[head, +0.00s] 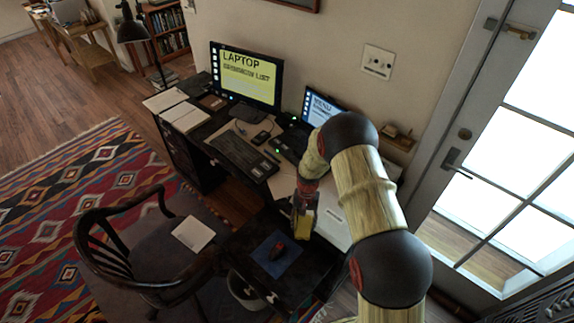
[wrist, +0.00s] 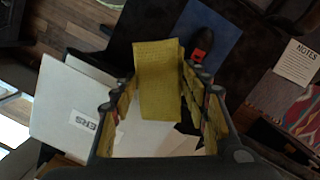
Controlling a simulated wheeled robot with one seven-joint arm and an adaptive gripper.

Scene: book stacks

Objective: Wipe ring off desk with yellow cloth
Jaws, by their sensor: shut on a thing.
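My gripper (head: 304,203) is shut on the yellow cloth (head: 303,226) and holds it hanging down over the right part of the black desk (head: 232,243). In the wrist view, the yellow cloth (wrist: 158,88) stands out between the two fingers of my gripper (wrist: 160,72). I cannot tell from these views whether the cloth touches the surface below. I cannot make out the ring on the desk in either view; the arm, gripper and cloth cover part of the surface.
A blue mat (head: 274,252) with a dark mouse (head: 277,250) lies left of the cloth. Pale papers (head: 331,229) lie right of it. A keyboard (head: 242,156), monitor (head: 245,76) and laptop (head: 320,108) stand behind. A chair (head: 125,245) with a note (head: 193,233) is at left.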

